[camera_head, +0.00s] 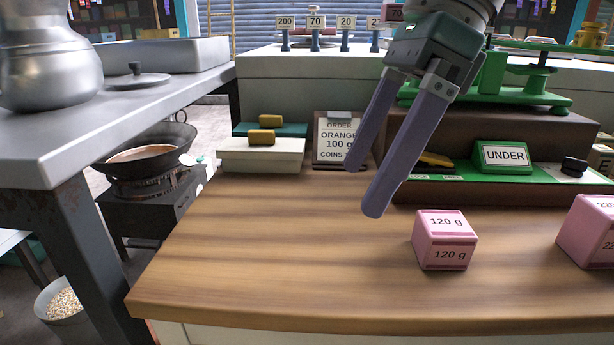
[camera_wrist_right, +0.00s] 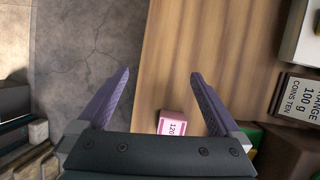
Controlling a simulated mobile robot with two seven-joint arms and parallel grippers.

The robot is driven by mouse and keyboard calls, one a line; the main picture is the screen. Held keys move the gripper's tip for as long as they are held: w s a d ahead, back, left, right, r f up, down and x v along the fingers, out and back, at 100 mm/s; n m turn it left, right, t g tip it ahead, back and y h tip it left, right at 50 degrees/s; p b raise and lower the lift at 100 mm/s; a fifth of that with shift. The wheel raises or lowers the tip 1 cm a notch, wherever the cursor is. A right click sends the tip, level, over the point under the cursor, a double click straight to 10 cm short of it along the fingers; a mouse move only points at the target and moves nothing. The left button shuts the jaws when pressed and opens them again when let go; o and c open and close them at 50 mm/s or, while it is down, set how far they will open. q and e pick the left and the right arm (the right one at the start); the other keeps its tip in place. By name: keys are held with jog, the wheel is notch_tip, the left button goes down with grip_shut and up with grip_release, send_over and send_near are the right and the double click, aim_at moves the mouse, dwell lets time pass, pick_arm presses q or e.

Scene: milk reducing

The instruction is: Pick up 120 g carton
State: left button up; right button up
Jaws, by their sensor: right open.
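The pink 120 g carton (camera_head: 444,241) stands upright on the wooden counter in the head view, with "120 g" on its top and front. My right gripper (camera_head: 364,190) is open and empty, above the counter and to the left of the carton, apart from it. In the right wrist view the carton (camera_wrist_right: 174,123) shows between the finger bases, nearer the right finger and partly hidden by the gripper body. The open right gripper (camera_wrist_right: 160,75) has nothing between its fingertips there. My left gripper is not in view.
A larger pink carton (camera_head: 588,232) stands to the right on the wooden counter (camera_head: 290,270). Behind are an "UNDER" sign (camera_head: 504,157), a green scale (camera_head: 490,85), an order card (camera_head: 338,135) and a pale box (camera_head: 262,155). The counter's left and front are clear.

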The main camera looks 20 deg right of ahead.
aim_at(447, 223)
jog(key=d+h, duration=0.1)
jog(key=d, duration=0.2)
jog(key=d+h, duration=0.1)
jog(key=d, duration=0.3)
jog(key=s+d+m+h, duration=0.1)
jog(key=d+h, duration=0.1)
jog(key=d, duration=0.1)
jog(key=shift+d+g+b, duration=0.25)
jog(key=shift+g+b, duration=0.1)
jog(key=shift+g, duration=0.05)
jog(key=f, duration=0.3)
jog(key=shift+s+d+f, duration=0.15)
jog(key=shift+s+f, duration=0.05)
notch_tip(447, 223, down, 6)
jog(key=shift+s+f, duration=0.1)
jog(key=shift+s, duration=0.05)
jog(key=c, duration=1.5)
